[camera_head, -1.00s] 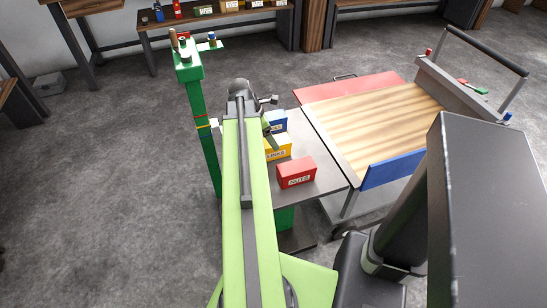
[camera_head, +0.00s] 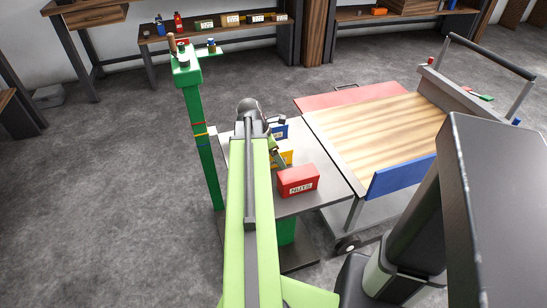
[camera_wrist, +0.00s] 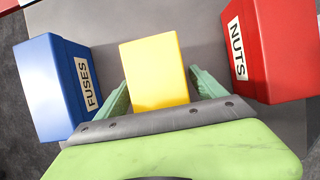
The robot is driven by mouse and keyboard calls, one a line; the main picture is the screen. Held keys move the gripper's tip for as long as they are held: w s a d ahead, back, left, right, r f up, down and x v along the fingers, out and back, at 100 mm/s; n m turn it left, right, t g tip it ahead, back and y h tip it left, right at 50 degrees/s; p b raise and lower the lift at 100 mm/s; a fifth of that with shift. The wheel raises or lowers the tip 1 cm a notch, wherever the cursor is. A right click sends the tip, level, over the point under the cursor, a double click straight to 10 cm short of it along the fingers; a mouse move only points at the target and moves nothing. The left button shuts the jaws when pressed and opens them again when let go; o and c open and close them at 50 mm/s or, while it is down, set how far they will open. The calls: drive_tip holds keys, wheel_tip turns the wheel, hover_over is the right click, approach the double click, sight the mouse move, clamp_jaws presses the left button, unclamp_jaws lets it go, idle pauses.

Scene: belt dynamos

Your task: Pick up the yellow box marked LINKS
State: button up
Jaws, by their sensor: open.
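The yellow box (camera_head: 286,157) stands on a small grey table, between a blue box and a red box. My arm hides much of it in the head view. In the wrist view the yellow box (camera_wrist: 156,70) shows a plain yellow face, with no label visible. My gripper (camera_wrist: 162,92) is open, with one green finger on each side of the yellow box's near part. I cannot tell whether either finger touches it. In the head view my gripper (camera_head: 275,152) is small and partly hidden at the box.
The red NUTS box (camera_wrist: 280,50) is close on the right and the blue FUSES box (camera_wrist: 50,85) on the left. A green post (camera_head: 203,140) stands left of the grey table (camera_head: 325,185). A wood-topped cart (camera_head: 375,125) is at the right.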

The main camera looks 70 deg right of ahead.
drive_tip(key=shift+f, duration=0.3)
clamp_jaws()
idle(0.7)
